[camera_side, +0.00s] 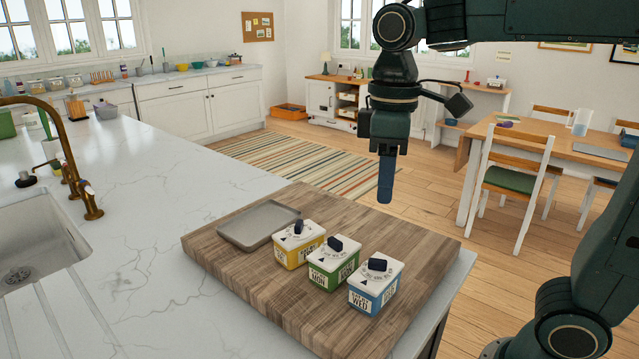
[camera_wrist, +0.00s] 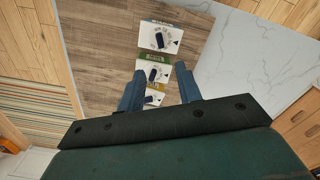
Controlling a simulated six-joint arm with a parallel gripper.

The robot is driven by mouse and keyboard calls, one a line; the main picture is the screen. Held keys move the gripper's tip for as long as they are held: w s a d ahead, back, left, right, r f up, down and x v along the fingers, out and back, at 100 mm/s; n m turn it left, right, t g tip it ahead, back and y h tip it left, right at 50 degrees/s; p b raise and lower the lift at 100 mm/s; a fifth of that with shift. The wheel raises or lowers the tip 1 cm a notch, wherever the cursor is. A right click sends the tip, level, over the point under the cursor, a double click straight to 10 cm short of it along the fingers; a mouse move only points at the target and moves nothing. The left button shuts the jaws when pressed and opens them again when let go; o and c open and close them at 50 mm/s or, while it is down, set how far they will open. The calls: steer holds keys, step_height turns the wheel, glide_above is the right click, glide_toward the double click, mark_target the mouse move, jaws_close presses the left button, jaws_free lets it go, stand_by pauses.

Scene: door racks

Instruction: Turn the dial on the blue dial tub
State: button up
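The blue dial tub (camera_side: 375,287) stands at the right end of a row of three tubs on the wooden board. It has a white lid with a dark dial knob (camera_side: 378,264). In the wrist view the blue tub (camera_wrist: 172,32) is the farthest of the three, beyond my fingertips. The green tub (camera_side: 334,266) is in the middle and the yellow tub (camera_side: 299,246) is on the left, each with a dark knob. My gripper (camera_side: 386,200) is above the board, higher than the tubs and touching none. In the wrist view its two blue fingers (camera_wrist: 158,72) are apart and empty.
A grey tray (camera_side: 259,224) lies on the board (camera_side: 225,262) left of the tubs. The board rests on a marble counter (camera_side: 130,250) with a sink (camera_side: 35,245) and brass tap (camera_side: 75,160) at the far left. The board's front is clear.

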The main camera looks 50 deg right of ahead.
steer(key=c, duration=0.7)
steer(key=shift+w, duration=0.1)
jaws_close()
steer(key=w+d+f+m+g+y, duration=0.1)
steer(key=w+d+f+m+y, duration=0.2)
steer(key=d+m, duration=0.7)
steer(key=shift+d+f+m+g+y, duration=0.2)
steer(key=shift+f+m+g+y, duration=0.25)
steer(key=shift+m, duration=3.55)
